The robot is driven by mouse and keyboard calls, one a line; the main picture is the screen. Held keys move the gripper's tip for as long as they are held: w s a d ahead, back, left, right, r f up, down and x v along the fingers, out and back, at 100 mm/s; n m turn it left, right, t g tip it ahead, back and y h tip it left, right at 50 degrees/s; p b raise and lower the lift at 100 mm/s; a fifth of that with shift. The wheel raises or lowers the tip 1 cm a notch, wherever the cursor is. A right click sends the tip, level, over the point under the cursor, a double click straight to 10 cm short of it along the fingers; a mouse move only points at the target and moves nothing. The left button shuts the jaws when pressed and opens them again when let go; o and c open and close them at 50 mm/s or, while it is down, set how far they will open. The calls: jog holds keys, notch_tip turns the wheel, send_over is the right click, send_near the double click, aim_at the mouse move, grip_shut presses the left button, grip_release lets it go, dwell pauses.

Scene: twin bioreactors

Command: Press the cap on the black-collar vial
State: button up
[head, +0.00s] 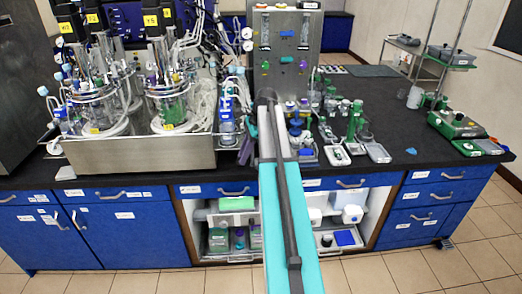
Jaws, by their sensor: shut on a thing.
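My arm reaches up from the bottom centre of the head view to the bench. My gripper cannot be made out; the arm seems to hide it. I cannot pick out the black-collar vial or its cap. A group of small vessels with blue, white and purple tops (298,112) stands just right of my arm's far end. Small white trays or instruments (378,152) lie near the bench's front edge, right of the arm. Details there are too small to tell.
Twin glass bioreactors (168,103) stand in a metal tray (140,155) at left. A steel panel with gauges (285,45) rises behind the arm. Green-based equipment (455,125) sits at the right end of the black bench (415,170). The bench between has free room.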

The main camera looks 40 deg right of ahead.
jog(key=w+a+n+g, duration=0.1)
jog(key=a+n+g, duration=0.4)
jog(key=a+n, duration=0.8)
jog(key=a, duration=1.6)
jog(key=shift+w+a+f+b, duration=0.15)
jog(key=shift+w+f+b, duration=0.05)
jog(key=shift+f+b, duration=0.2)
